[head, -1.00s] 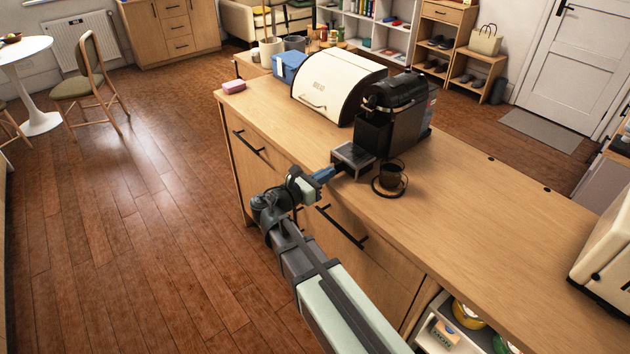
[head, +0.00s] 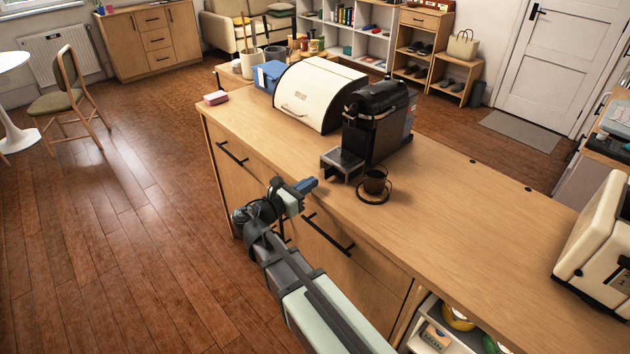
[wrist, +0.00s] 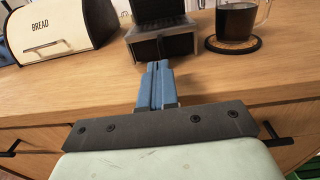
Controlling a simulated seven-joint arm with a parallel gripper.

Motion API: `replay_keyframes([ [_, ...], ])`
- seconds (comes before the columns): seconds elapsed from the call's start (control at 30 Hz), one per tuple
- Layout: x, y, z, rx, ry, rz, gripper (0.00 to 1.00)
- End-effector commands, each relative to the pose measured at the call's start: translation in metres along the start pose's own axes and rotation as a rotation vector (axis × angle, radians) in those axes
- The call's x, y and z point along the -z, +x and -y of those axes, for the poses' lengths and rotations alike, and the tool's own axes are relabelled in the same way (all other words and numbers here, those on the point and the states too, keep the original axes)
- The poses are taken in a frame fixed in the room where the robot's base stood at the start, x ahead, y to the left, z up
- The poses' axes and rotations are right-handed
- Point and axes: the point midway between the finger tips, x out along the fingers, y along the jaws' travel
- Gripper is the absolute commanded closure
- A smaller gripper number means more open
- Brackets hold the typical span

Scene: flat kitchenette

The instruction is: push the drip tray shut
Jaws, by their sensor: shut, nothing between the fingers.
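The black coffee machine (head: 378,120) stands on the counter, and its grey-topped drip tray (head: 342,160) juts out at the front, toward the counter's near edge. I cannot tell how much of the tray is inside the machine. In the wrist view the tray's dark front (wrist: 163,47) is straight ahead of the fingers. My gripper (head: 313,183) is shut and empty, its blue fingers (wrist: 157,82) pointing at the tray front. A small gap separates the fingertips from the tray. The fingertips are by the counter's front edge.
A dark glass cup (head: 375,180) stands on a round coaster (head: 373,196) just right of the tray. A cream bread bin (head: 318,95) is left of the machine. Drawer handles (head: 328,234) stick out below the counter edge.

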Motion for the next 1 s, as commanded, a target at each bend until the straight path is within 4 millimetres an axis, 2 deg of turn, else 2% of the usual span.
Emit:
replay_keyframes([
  [0.03, 0.000, -0.010, 0.000, -0.003, 0.000, 0.000, 1.00],
  [0.3, 0.000, -0.056, 0.000, -0.002, 0.000, 0.000, 1.00],
  [0.6, 0.000, -0.095, 0.000, -0.001, 0.000, 0.001, 1.00],
  [0.87, -0.004, -0.106, 0.000, 0.003, 0.006, 0.000, 1.00],
  [1.0, -0.026, -0.104, 0.000, 0.008, 0.043, 0.000, 1.00],
])
